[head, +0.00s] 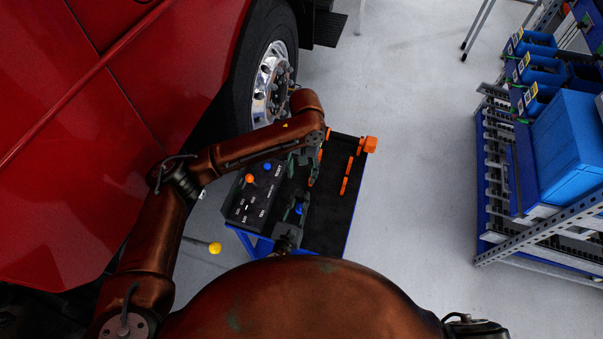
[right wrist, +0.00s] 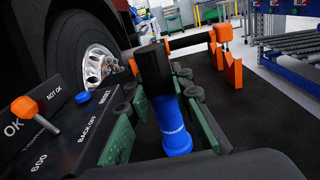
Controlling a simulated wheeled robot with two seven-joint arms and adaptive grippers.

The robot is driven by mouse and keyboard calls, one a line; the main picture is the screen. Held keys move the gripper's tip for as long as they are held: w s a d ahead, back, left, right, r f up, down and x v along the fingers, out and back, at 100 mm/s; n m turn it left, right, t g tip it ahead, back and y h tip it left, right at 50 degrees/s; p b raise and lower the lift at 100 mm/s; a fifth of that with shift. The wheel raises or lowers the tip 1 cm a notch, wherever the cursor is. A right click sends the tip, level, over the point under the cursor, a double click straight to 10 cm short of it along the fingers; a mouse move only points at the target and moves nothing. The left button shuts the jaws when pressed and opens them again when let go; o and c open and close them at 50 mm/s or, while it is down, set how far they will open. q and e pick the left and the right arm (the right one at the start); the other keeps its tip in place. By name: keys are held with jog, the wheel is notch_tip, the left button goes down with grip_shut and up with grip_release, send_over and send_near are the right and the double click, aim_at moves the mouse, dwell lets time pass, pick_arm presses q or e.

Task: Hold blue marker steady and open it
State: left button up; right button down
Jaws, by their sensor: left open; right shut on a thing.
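The blue marker (right wrist: 172,128) has a blue body and what looks like a black cap (right wrist: 155,68) at its far end. It stands between the green finger pads of my right gripper (right wrist: 165,120), which is shut on it. In the head view the right gripper (head: 297,208) is over the black-topped cart, and a small blue bit of the marker (head: 298,209) shows between its fingers. My left gripper (head: 304,168) is open and empty, just beyond the right gripper and apart from the marker. The left arm's wrist partly hides the cart behind it.
A control box (head: 250,197) with an orange knob (head: 249,178) and a blue knob (head: 267,167) is on the cart's left. Orange holders (head: 347,178) stand at its right. The red truck's wheel (head: 272,80) is close behind. Blue shelving (head: 500,190) is far right; the floor between is clear.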

jog(key=c, duration=1.6)
grip_release()
